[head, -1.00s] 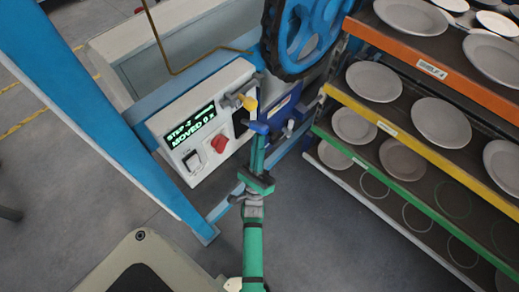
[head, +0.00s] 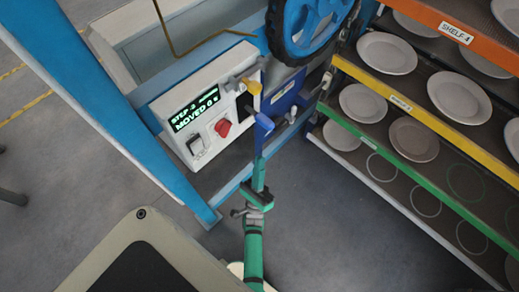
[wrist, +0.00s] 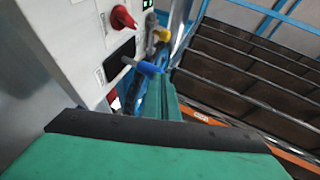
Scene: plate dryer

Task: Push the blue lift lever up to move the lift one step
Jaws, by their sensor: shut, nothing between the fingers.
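The blue lift lever (head: 264,122) sticks out from a dark slot at the right side of the white control box (head: 209,104). It points out and down in the head view. In the wrist view the lever's blue grip (wrist: 150,69) is beside the top of my green finger. My gripper (head: 260,162) is shut and empty, with its fingers pointing up just below the lever. I cannot tell whether they touch it. The box's lit green display (head: 194,109) shows a step line and a "MOVED" line; the small digits are unclear.
A red knob (head: 222,127), a rocker switch (head: 196,145) and a yellow-ended lever (head: 251,87) sit on the box close by. A blue wheel (head: 312,22) is above. Plate shelves (head: 440,150) stand at the right, and a blue post (head: 100,100) at the left.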

